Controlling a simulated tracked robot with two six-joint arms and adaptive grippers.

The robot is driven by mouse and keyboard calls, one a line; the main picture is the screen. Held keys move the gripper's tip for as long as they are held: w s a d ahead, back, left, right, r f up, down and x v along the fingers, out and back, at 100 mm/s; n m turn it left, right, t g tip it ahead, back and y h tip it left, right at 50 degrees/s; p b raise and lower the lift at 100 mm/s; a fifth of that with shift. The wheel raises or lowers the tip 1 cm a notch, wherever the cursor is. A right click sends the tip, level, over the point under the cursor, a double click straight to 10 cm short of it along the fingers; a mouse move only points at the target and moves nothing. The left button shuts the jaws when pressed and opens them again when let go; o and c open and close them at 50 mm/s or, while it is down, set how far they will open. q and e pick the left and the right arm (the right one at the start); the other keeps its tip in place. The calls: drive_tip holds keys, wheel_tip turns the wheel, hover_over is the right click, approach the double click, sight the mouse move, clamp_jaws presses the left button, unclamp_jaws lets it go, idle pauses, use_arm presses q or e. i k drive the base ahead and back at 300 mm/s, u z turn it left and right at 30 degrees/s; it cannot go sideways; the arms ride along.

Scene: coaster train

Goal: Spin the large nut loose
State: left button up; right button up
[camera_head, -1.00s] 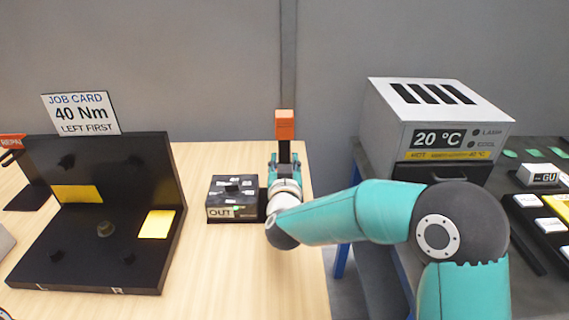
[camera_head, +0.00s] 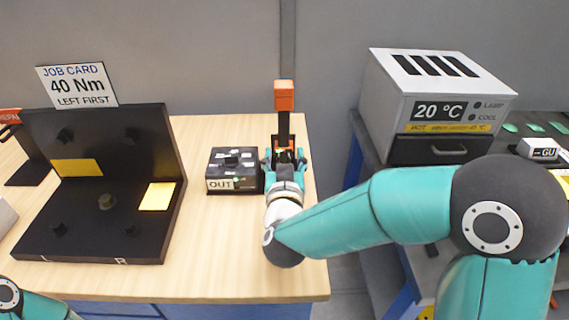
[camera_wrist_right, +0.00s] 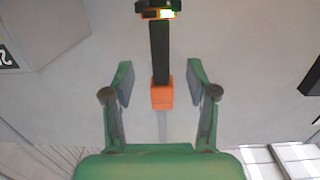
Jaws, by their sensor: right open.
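A tool with an orange end (camera_head: 284,96) and a black shaft stands upright at the table's right side. My right gripper (camera_head: 284,160) is open at the tool's lower part. In the wrist view the orange end (camera_wrist_right: 162,97) shows between the spread fingers (camera_wrist_right: 162,85), apart from both. My left gripper is out of view; only part of that arm shows.
A black box marked OUT (camera_head: 232,172) stands just left of my right gripper. A job card (camera_head: 77,86) reads 40 Nm, left first. A grey oven-like unit (camera_head: 440,90) reading 20 °C stands on the right bench. The table's front middle (camera_head: 225,260) is clear.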

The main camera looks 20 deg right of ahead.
sight(106, 202)
drive_tip(key=k, duration=1)
